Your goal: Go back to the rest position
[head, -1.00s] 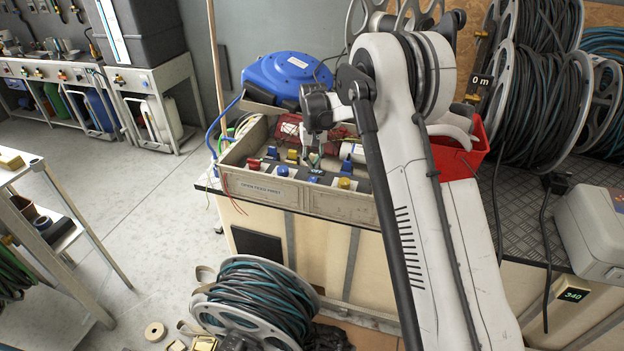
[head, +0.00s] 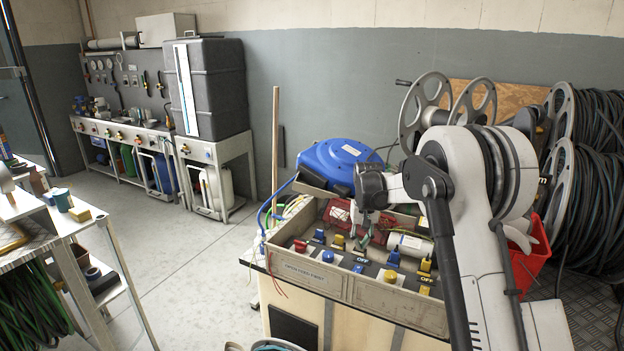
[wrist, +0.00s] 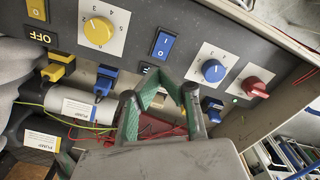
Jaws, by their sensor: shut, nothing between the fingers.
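My gripper (head: 364,238) is over the control box (head: 318,285) on the bench, in the head view. Its dark and green fingers (wrist: 168,88) show in the wrist view, shut with nothing between them. They are close to the box's dark panel, and I cannot tell whether they touch it. The panel carries a yellow dial (wrist: 98,30), a blue rocker switch (wrist: 163,44), a blue knob (wrist: 212,70) and a red knob (wrist: 255,87). My gripper and wrist hide part of the box.
A blue hose reel (head: 340,160) is behind the box. A red bin (head: 530,265) and large black hose reels (head: 590,185) stand right. A wooden pole (head: 275,140) rises behind the box. A metal cart (head: 85,225) is at left, with free floor between.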

